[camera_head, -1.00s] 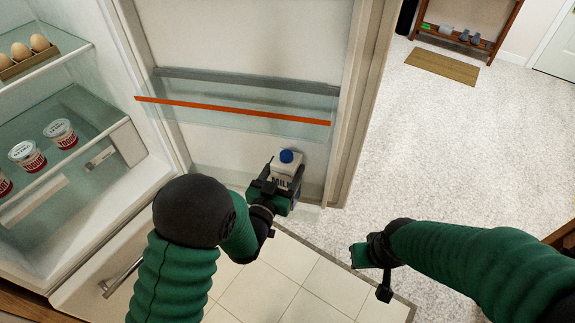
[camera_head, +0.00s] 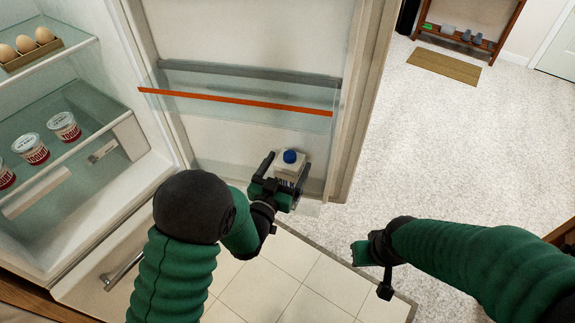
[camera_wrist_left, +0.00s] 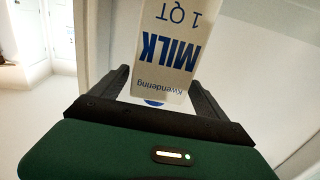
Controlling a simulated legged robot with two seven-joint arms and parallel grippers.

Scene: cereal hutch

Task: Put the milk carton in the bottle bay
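A clear door shelf with an orange strip (camera_head: 240,101) is above the carton. The fridge at left holds several yogurt cups (camera_head: 64,127) and a carton of eggs (camera_head: 25,45). Pale carpet (camera_head: 440,150) is open on the right.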

